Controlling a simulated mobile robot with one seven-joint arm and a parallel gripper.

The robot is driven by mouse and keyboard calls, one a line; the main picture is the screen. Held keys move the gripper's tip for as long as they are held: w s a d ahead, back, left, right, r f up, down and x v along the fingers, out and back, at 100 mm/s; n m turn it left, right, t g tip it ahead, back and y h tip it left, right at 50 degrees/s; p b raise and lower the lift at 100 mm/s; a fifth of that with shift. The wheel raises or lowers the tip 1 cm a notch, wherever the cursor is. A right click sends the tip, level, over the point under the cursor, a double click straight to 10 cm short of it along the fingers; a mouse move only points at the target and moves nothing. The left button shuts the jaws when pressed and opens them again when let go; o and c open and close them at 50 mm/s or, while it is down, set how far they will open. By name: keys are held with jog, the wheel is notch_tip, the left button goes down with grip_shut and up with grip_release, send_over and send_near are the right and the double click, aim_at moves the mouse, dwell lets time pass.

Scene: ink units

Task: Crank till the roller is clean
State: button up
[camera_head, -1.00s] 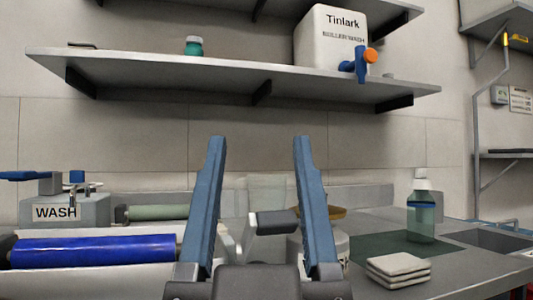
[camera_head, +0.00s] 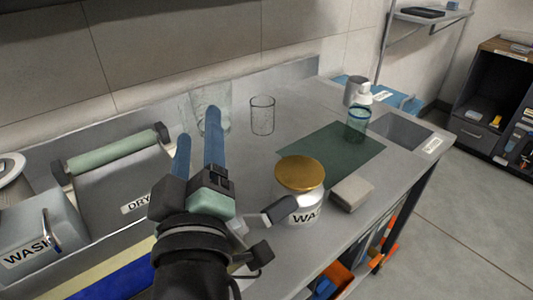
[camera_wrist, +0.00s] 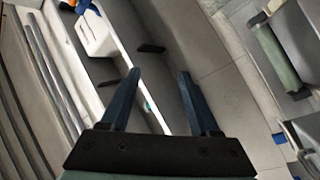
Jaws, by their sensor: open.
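The blue-coated roller (camera_head: 112,281) shows only in part at the bottom of the head view, where my arm hides its right end. The crank's dark grip (camera_head: 284,211) sticks out to the right of my arm, in front of a white tin. My gripper (camera_head: 198,124) is raised above and left of the crank grip, apart from it, with its blue fingers spread and nothing between them. In the wrist view my gripper (camera_wrist: 160,72) points toward the wall shelf, fingers apart and empty.
A gold-lidded tin (camera_head: 300,176) stands beside the crank grip, with a folded cloth pad (camera_head: 352,193) to its right. A wash box (camera_head: 38,232) and a pale green roller (camera_head: 112,151) lie left. Clear glassware (camera_head: 262,115) and a bottle (camera_head: 357,120) stand behind.

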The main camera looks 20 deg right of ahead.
jog(key=s+d+f+n+g+h+p, duration=0.25)
jog(key=n+g+p, duration=0.25)
jog(key=p, duration=0.7)
jog(key=n+g+p, duration=0.5)
jog(key=n+p, duration=0.2)
jog(key=p, duration=0.5)
send_near(285, 209)
jog(key=shift+m+h, duration=0.25)
jog(key=shift+m, duration=0.05)
jog(key=x, duration=1)
jog(key=shift+w+a+f, duration=0.1)
jog(key=shift+w+f, duration=0.05)
grip_shut()
